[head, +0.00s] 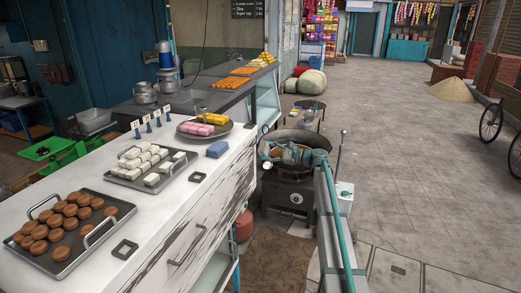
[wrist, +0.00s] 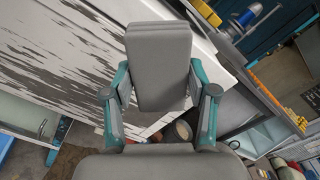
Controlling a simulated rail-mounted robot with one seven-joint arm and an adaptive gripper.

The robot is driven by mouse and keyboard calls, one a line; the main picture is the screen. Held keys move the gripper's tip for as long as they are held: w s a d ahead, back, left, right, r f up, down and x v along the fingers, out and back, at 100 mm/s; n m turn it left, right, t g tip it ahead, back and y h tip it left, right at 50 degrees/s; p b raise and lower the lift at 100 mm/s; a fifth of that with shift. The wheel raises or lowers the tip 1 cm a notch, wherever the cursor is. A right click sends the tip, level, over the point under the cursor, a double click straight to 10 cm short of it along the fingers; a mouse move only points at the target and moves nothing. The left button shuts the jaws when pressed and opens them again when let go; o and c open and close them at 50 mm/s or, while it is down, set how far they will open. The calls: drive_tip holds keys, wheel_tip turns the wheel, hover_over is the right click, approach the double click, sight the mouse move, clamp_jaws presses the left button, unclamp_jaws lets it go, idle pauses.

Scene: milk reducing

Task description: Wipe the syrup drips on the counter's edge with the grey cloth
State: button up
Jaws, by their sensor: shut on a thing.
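My gripper (head: 290,155) is in front of the counter's right end, above the black stove and pan, apart from the white counter (head: 175,215). In the wrist view my gripper (wrist: 158,82) is shut on a thick grey folded slab, the grey cloth (wrist: 158,50), with a teal finger on each side. The cloth is hard to make out in the head view. Dark brown streaks (wrist: 70,45) run over the counter's white front face. I cannot tell whether any of them are the syrup drips.
The black stove (head: 290,195) stands below my gripper. The paved floor (head: 400,180) to the right is open.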

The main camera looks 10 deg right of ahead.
sight(242, 146)
drive_tip(key=shift+x, duration=3.5)
drive_tip(key=shift+b+x, duration=0.3)
drive_tip(key=shift+x, duration=0.7)
drive_tip(key=shift+d, duration=0.1)
drive_tip(key=shift+w+d, duration=0.5)
drive_tip(key=shift+w, duration=0.35)
drive_tip(key=shift+w+d, duration=0.45)
drive_tip(key=shift+w, duration=0.45)
drive_tip(key=shift+s+a, duration=0.1)
drive_tip(key=shift+s, duration=0.05)
drive_tip(key=shift+s+a+b, duration=0.2)
drive_tip(key=shift+s+a, duration=0.35)
drive_tip(key=shift+s, duration=0.25)
drive_tip(key=shift+s+a+b, duration=0.2)
drive_tip(key=shift+s+a, duration=0.35)
drive_tip(key=shift+s, duration=0.2)
drive_tip(key=shift+s+d, duration=0.1)
